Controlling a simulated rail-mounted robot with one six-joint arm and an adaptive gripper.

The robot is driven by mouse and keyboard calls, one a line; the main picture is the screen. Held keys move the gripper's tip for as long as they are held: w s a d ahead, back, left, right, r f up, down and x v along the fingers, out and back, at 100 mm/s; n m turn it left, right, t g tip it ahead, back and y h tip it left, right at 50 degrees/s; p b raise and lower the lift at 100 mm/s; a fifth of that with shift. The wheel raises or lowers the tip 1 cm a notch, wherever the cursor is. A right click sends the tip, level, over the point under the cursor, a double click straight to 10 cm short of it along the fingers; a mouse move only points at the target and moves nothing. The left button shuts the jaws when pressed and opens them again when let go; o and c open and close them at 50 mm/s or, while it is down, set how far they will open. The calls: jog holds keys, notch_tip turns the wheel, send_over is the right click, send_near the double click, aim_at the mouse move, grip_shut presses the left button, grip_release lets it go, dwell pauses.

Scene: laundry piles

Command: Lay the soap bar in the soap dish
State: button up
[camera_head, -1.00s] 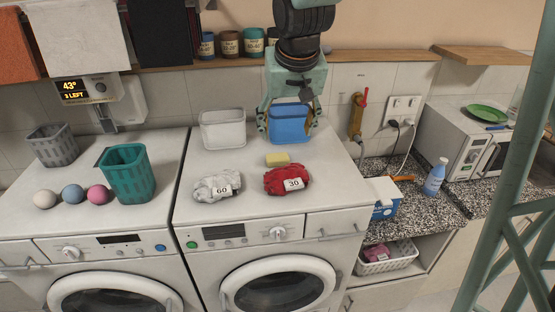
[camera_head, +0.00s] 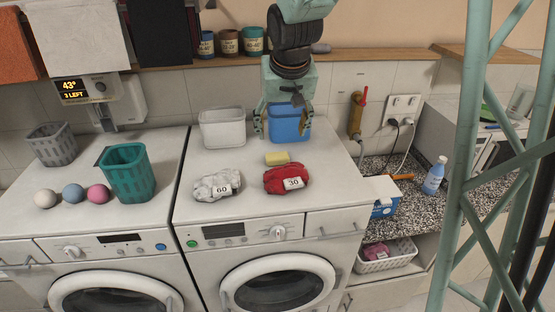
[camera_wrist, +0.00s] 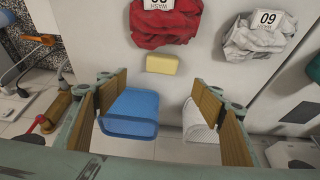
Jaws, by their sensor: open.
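A small yellow block (camera_head: 277,158) lies on top of the right washing machine, behind the red cloth pile. It may be the soap bar, but I cannot tell it from a sponge. It also shows in the wrist view (camera_wrist: 162,64). My gripper (camera_head: 283,130) is open and empty, pointing down behind the block, with its fingers in front of and beside the blue bin. In the wrist view my gripper (camera_wrist: 165,95) has its fingers spread wide, with the blue bin between them. A small grey object (camera_head: 320,47) sits on the wall shelf; I cannot tell whether it is the soap dish.
The blue bin (camera_head: 288,122) and a white bin (camera_head: 222,128) stand at the machine's back. A red pile (camera_head: 287,178) and a white pile (camera_head: 217,185) lie in front. A teal basket (camera_head: 128,172) and coloured balls (camera_head: 73,194) are on the left machine. Jars (camera_head: 229,42) line the shelf.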

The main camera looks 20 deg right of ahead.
send_over(277, 155)
jog(key=s, duration=0.3)
jog(key=shift+d+f, duration=0.15)
jog(key=shift+f, duration=3.55)
jog(key=shift+w+f, duration=0.1)
jog(key=shift+f, duration=0.1)
jog(key=shift+p+x, duration=0.4)
jog(key=shift+x, duration=2.1)
jog(key=c, duration=1)
